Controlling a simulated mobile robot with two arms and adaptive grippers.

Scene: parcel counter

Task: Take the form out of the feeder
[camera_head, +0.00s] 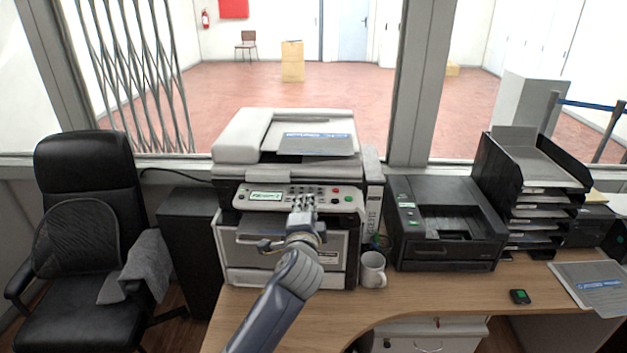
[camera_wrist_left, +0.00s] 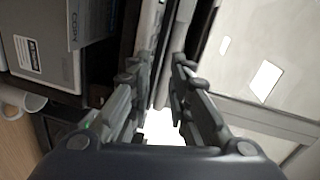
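The form (camera_head: 316,143), a grey sheet with a blue heading band, lies on the feeder (camera_head: 255,130) on top of the copier (camera_head: 232,240). My left gripper (camera_head: 302,200) is in front of the copier's control panel, nearer than the form and apart from it in the picture. In the left wrist view my left gripper (camera_wrist_left: 158,75) shows its two fingers apart, with a gap between them and nothing clearly held. The right gripper is in neither view.
A white mug (camera_head: 372,271) stands just right of the copier. A black printer (camera_head: 440,252), a stack of black trays (camera_head: 497,180) and a small dark device (camera_head: 519,296) are further right. More printed sheets (camera_head: 592,284) lie at the right end. A black chair (camera_head: 85,240) stands left.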

